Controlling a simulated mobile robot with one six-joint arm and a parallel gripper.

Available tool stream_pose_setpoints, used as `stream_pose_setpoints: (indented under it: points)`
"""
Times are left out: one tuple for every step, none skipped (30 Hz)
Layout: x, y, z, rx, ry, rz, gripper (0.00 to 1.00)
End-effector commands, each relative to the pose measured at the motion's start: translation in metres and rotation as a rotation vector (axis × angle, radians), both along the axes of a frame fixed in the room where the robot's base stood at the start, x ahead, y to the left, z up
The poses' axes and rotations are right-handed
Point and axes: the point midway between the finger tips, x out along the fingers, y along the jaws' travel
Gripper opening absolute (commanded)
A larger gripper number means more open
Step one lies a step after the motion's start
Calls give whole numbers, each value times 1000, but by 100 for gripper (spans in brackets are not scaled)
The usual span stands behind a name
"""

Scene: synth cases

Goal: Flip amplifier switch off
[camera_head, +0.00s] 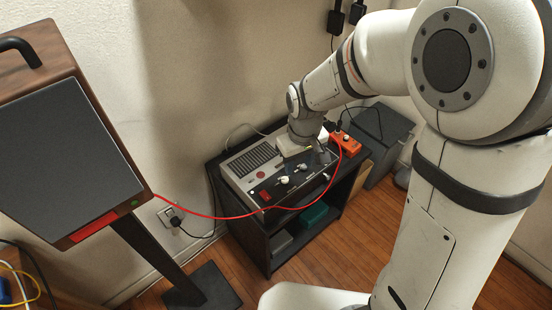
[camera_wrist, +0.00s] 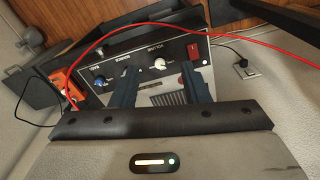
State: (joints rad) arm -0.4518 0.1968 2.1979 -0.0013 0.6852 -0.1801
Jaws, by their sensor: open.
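The grey amplifier (camera_head: 240,176) sits on a black shelf unit, with a dark control panel on its front side. Its red switch (camera_head: 264,195) is at the panel's left end; in the wrist view the red switch (camera_wrist: 194,50) is at the upper right of the panel. Whether it is on or off is too small to tell. My gripper (camera_wrist: 161,72) is open, with two dark fingers apart over the panel. In the wrist view the right finger appears just below the switch; I cannot tell if it touches. Nothing is between the fingers except the view of a white knob (camera_wrist: 159,63).
An orange pedal (camera_head: 345,143) stands at the amplifier's right end. A red cable (camera_head: 228,217) hangs from it across the panel's front to a brown speaker (camera_head: 75,150) on a stand. A blue knob (camera_wrist: 98,80) is also on the panel. A wall outlet (camera_head: 170,215) is to the left.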

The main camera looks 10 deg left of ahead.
Motion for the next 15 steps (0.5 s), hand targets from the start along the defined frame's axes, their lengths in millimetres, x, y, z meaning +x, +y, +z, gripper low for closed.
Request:
stream_pose_setpoints:
  points:
    - [2, 20, -24, -11, 19, 56, 42]
    - [3, 30, -33, -14, 24, 83, 42]
    - [3, 42, -45, -18, 31, 116, 42]
    - [4, 49, -53, -20, 36, 137, 42]
    - [3, 56, -61, -23, 40, 158, 42]
    - [3, 64, -69, -25, 43, 180, 42]
    - [3, 69, -74, -27, 45, 195, 42]
    - [2, 73, -79, -30, 48, 205, 42]
    - [2, 77, -84, -31, 50, 218, 42]
    - [1, 80, -87, -31, 52, 225, 42]
    - [1, 81, -90, -32, 53, 230, 42]
    - [1, 83, -93, -33, 53, 234, 42]
    - [1, 83, -96, -33, 53, 236, 42]
    - [1, 84, -100, -34, 54, 237, 42]
    - [1, 83, -105, -34, 56, 237, 42]
